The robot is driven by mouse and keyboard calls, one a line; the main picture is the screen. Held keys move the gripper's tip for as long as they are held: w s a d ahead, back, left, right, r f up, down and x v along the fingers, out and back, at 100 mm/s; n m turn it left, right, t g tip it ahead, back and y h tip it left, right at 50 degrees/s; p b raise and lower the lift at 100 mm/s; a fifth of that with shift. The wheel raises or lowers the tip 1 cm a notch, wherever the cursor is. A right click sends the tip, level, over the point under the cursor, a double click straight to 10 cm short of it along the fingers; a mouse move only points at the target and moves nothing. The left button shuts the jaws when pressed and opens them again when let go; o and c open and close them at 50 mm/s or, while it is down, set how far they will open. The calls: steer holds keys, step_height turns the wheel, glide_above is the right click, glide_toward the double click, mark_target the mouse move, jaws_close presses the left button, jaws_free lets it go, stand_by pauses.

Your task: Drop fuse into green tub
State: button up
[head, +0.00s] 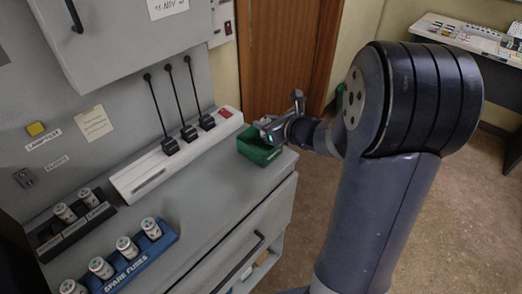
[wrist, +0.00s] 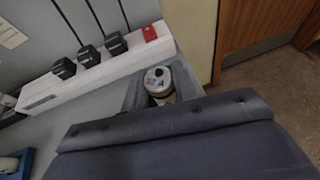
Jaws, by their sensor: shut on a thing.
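The green tub (head: 258,150) stands at the right end of the console shelf, beside the white power strip. My gripper (head: 268,130) is over the tub's back part in the head view. It is shut on a fuse (wrist: 158,80), a white cylinder with a dark spot on its end, seen in the wrist view. In the head view the held fuse is mostly hidden by the gripper. I cannot tell how far the fuse is above the tub's floor.
A white power strip (head: 150,174) with several black plugs lies left of the tub. A blue spare-fuse rack (head: 140,262) and a dark fuse holder (head: 78,228) hold more fuses at the left. A brown door (head: 275,60) is behind.

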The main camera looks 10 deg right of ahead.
steer(key=shift+f+b, duration=0.8)
steer(key=shift+f, duration=0.65)
steer(key=o, duration=1.1)
steer(key=shift+r, duration=0.1)
steer(key=v, duration=1.1)
